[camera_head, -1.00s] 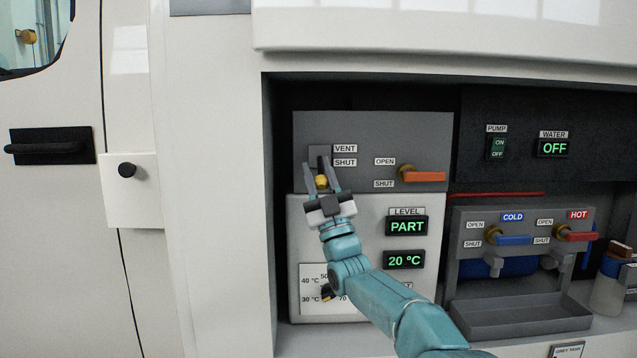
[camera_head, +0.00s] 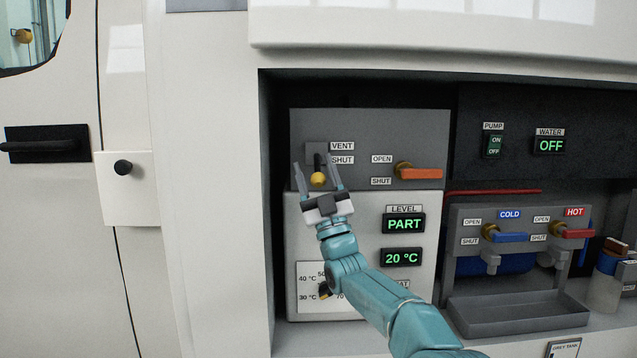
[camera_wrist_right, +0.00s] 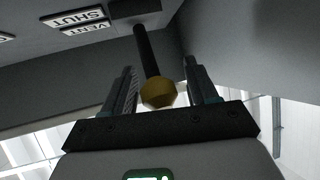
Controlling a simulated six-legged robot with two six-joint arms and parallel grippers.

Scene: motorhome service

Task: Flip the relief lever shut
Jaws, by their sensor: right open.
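The relief lever is a dark stem with a yellow knob (camera_head: 318,179), mounted on a small grey plate (camera_head: 316,148) beside the VENT (camera_head: 342,146) and SHUT (camera_head: 342,160) labels. In the head view the stem hangs downward from the plate, its knob below the SHUT label's level. My right gripper (camera_head: 316,168) is open, with one finger on each side of the lever. In the right wrist view the yellow knob (camera_wrist_right: 158,93) sits between the spread fingers, with a gap visible on both sides. My left gripper is not in view.
An orange OPEN/SHUT handle (camera_head: 418,174) sticks out to the right on the same panel. A white box with LEVEL and temperature displays (camera_head: 404,224) is below. The bay's left wall is close to my right gripper. Cold and hot taps stand further right.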

